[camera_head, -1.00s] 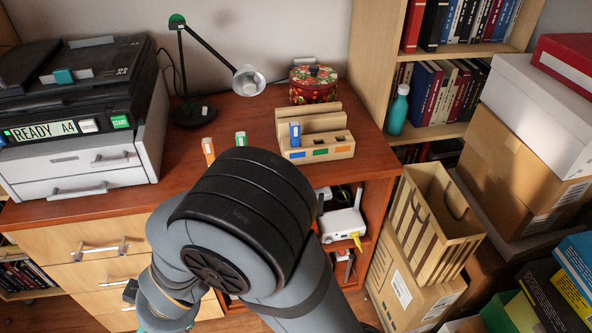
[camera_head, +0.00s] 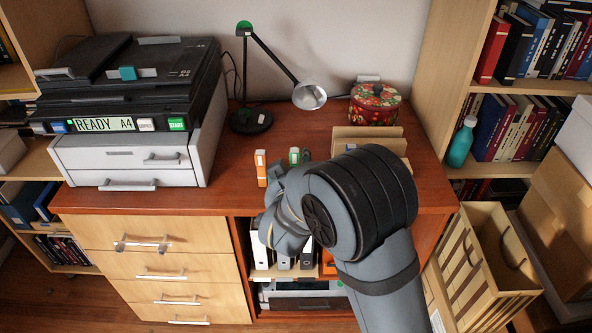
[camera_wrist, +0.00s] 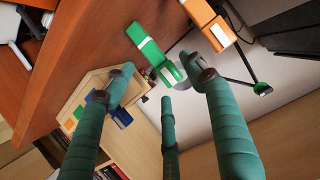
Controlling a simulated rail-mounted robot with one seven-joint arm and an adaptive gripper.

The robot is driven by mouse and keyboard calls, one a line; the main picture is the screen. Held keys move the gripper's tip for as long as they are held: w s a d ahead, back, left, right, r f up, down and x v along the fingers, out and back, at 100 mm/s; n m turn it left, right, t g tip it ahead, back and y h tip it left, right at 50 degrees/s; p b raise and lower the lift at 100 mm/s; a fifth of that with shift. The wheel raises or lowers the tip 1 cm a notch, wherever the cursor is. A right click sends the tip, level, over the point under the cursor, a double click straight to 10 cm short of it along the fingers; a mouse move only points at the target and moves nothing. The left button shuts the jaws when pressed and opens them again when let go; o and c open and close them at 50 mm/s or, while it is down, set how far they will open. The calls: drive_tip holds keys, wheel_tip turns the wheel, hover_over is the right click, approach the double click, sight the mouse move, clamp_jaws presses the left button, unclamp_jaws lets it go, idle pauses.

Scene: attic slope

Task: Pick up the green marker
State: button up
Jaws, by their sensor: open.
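The green marker (camera_head: 294,157) stands on the desk just behind my arm in the head view, its lower part hidden by the arm. In the wrist view the green marker (camera_wrist: 150,47), with a white band, lies beyond the fingertips, near the gap between them. My gripper (camera_wrist: 160,72) has teal fingers spread wide apart, with nothing between them. In the head view its fingers are hidden by my arm. An orange marker (camera_head: 260,168) stands left of the green one; it also shows in the wrist view (camera_wrist: 208,22), close to the right finger.
A wooden holder (camera_head: 368,132) is partly hidden behind my arm; the wrist view shows a blue item (camera_wrist: 97,106) at it. A lamp (camera_head: 251,121) stands behind the markers. A printer (camera_head: 125,120) stands left, a floral tin (camera_head: 374,104) right. Desk left of the orange marker is clear.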

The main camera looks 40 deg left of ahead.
sight(298, 163)
drive_tip(key=p+x, duration=0.1)
drive_tip(key=x, duration=0.4)
drive_tip(key=shift+w+a+f, duration=0.15)
drive_tip(key=shift+w+f, duration=0.05)
drive_tip(key=shift+w, duration=0.05)
drive_tip(key=shift+c, duration=1.1)
drive_tip(key=c, duration=0.9)
